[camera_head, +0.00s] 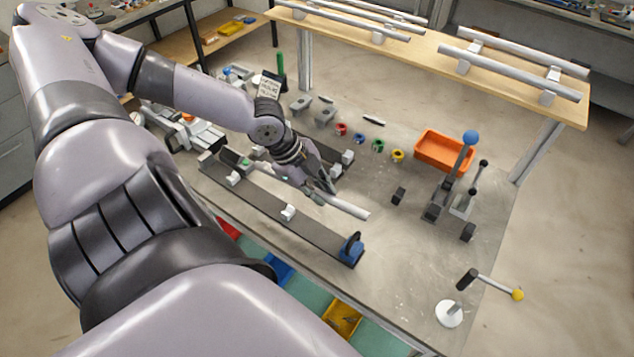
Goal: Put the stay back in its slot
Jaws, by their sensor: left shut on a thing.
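My left gripper (321,190) reaches in over the bench and is shut on a light grey tube, the stay (348,208). The stay's free end points toward the right front of the picture; its other end is hidden behind the gripper. The stay is over or close to the frame jig, whose long dark rail (265,208) runs below and to the left of it. A small light block (287,212) sits on this rail, and a blue-based end piece (350,250) stands at its right end. I cannot tell whether the stay touches any support. My right gripper is not in view.
An orange bin (444,158) and a blue-knobbed lever clamp (465,165) stand to the right. Small coloured cups, including a yellow one (397,156), sit behind the jig. A yellow-knobbed crank (490,282) stands front right. The bench between stay and crank is clear.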

